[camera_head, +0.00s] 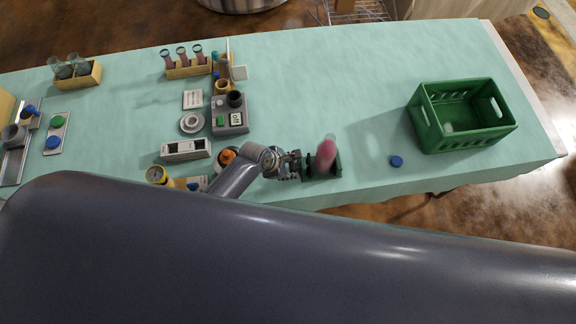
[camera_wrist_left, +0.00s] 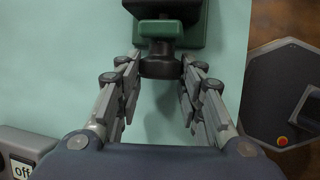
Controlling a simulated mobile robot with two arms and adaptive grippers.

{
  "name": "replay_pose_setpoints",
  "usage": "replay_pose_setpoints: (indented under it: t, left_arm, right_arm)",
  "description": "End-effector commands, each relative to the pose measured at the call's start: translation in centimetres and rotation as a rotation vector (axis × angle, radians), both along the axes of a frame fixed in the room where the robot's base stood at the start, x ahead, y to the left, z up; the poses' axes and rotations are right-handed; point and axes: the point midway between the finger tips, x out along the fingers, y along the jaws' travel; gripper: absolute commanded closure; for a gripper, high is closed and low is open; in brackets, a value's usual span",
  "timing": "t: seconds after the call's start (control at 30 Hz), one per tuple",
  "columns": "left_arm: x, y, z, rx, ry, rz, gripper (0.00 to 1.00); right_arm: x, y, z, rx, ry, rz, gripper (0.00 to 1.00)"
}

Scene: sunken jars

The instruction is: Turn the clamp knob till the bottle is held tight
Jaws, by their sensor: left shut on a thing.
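The bottle (camera_head: 326,154) holds pink-red content and stands upright in the dark green clamp (camera_head: 337,165) near the table's front edge. The clamp also shows at the top of the left wrist view (camera_wrist_left: 192,32). Its dark knob (camera_wrist_left: 160,66) sticks out toward my left gripper. My left gripper (camera_head: 291,166) is at the clamp's left side. In the left wrist view its fingers (camera_wrist_left: 160,75) are on both sides of the knob and shut on it. The exact finger contact is hard to see. My right gripper is not in view.
A green crate (camera_head: 470,142) stands at the right, with a blue cap (camera_head: 396,161) lying left of it. A switch box (camera_head: 231,124), a white device (camera_head: 186,149) and a rack of tubes (camera_head: 188,69) stand left of the clamp. The table's middle is clear.

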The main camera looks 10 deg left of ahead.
Motion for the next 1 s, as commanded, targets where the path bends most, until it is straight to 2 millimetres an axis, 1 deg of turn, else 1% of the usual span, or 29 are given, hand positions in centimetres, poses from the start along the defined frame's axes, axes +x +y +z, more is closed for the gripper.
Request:
replay_pose_setpoints:
  t: [0.1, 0.13, 0.17, 0.47, 0.63, 0.77, 1.0]
  left_arm:
    - [0.1, 0.0, 0.1, -0.001, -0.002, 0.001, 0.89]
    - [0.1, 0.0, 0.1, -0.001, -0.001, 0.000, 0.58]
    - [0.1, 0.0, 0.1, -0.001, -0.001, 0.000, 0.56]
    - [0.0, 0.0, 0.0, -0.001, 0.000, 0.000, 0.56]
    - [-0.2, 0.2, 0.6, -0.002, -0.001, 0.001, 0.56]
    - [-0.6, 0.5, 1.7, -0.003, -0.002, 0.001, 0.56]
    - [-1.7, 1.6, 4.9, -0.003, -0.002, 0.001, 0.56]
  right_arm:
    - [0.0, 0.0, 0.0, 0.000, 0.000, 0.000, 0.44]
    - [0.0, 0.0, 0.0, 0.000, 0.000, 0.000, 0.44]
    - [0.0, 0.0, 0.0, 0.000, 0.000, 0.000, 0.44]
    - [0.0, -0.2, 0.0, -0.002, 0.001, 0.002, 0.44]
    - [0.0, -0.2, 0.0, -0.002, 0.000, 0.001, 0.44]
    - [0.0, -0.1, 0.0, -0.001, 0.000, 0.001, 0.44]
    - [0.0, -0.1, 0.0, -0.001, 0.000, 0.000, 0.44]
